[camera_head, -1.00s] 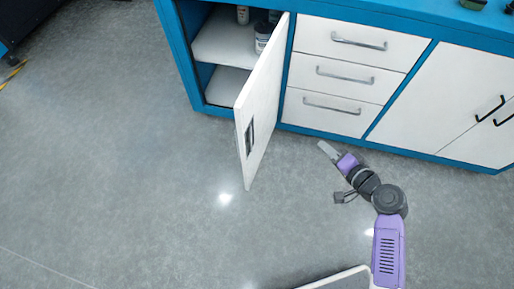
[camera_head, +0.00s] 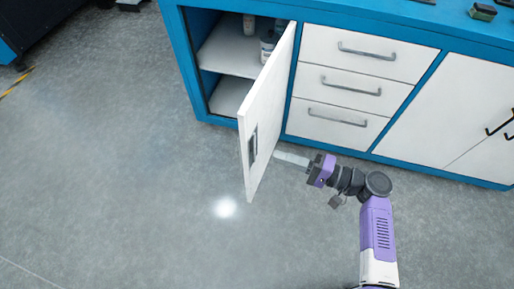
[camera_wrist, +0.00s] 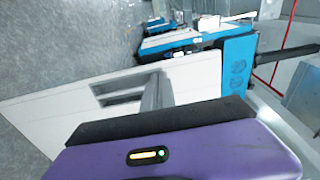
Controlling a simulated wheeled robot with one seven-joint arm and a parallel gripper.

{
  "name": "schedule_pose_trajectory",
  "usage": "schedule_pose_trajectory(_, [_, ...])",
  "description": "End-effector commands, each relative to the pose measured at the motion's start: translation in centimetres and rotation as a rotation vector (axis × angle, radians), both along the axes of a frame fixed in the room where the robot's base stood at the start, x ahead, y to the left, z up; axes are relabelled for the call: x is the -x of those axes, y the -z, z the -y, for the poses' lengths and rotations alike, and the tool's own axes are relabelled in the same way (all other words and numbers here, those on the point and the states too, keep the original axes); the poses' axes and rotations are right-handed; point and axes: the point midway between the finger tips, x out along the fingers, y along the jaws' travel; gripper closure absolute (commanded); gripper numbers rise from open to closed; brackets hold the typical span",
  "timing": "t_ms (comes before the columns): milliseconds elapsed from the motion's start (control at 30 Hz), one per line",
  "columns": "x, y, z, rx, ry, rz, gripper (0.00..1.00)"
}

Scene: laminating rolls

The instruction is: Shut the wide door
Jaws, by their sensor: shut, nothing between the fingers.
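The wide door (camera_head: 264,112) is a white panel hinged at the right side of the open left compartment in the blue cabinet. In the wrist view the door panel (camera_wrist: 50,108) lies close beyond my shut fingers (camera_wrist: 157,92).
The open compartment has a shelf (camera_head: 230,58) with several containers (camera_head: 268,42). Right of it are three drawers (camera_head: 345,85) with grey handles, then closed white doors (camera_head: 445,100) with black handles. Small items lie on the blue top (camera_head: 455,18). The grey floor at left is clear.

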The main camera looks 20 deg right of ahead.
Motion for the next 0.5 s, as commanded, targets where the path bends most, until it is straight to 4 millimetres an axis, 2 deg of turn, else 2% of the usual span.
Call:
schedule_pose_trajectory(200, [-2.4, 0.1, -3.4, 0.000, -0.003, 0.000, 1.00])
schedule_pose_trajectory(500, [-4.3, 0.1, -5.9, 0.000, 0.000, -0.001, 1.00])
